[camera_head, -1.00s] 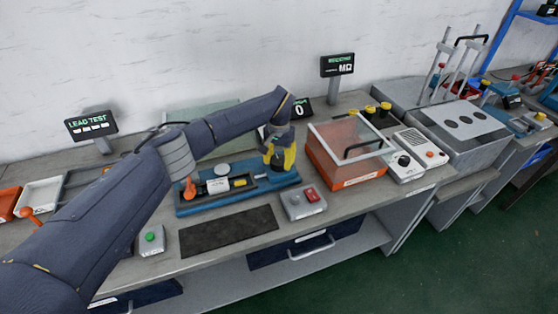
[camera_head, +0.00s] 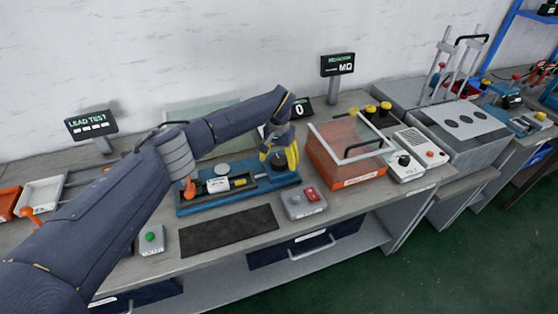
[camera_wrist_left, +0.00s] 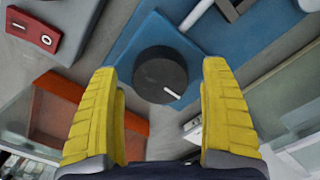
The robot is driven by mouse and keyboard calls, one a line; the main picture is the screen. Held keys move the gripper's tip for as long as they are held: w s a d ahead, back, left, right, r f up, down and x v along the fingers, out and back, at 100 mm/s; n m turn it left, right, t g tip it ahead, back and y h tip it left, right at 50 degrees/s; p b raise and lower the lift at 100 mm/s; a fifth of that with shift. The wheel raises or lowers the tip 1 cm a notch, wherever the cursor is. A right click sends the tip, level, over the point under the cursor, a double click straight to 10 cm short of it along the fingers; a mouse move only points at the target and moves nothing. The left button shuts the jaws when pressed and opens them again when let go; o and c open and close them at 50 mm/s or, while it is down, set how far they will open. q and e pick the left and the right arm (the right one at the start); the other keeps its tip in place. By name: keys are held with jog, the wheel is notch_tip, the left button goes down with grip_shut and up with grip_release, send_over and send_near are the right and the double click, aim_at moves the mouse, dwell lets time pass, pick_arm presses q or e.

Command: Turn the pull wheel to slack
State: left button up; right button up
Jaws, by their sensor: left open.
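The pull wheel is a round black knob (camera_wrist_left: 158,75) with a short white line near its rim, on the blue base (camera_wrist_left: 205,60) in the left wrist view. My left gripper (camera_head: 278,160) is over the base's right end. Its yellow fingers (camera_wrist_left: 162,115) are spread wide, one on each side of the wheel's place, with nothing between the tips. In the head view the fingers largely hide the wheel. My right gripper is not in view.
An orange box (camera_head: 352,181) with a clear lid stands close to the right of the gripper. A grey switch box (camera_head: 303,203) with a red rocker sits in front of the base. A dark mat (camera_head: 228,230) and a green-button box (camera_head: 151,240) lie further left.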

aim_at(279, 159)
pick_arm(q)
notch_tip(279, 159, up, 12)
dwell(0.6)
jog(key=shift+f, duration=0.15)
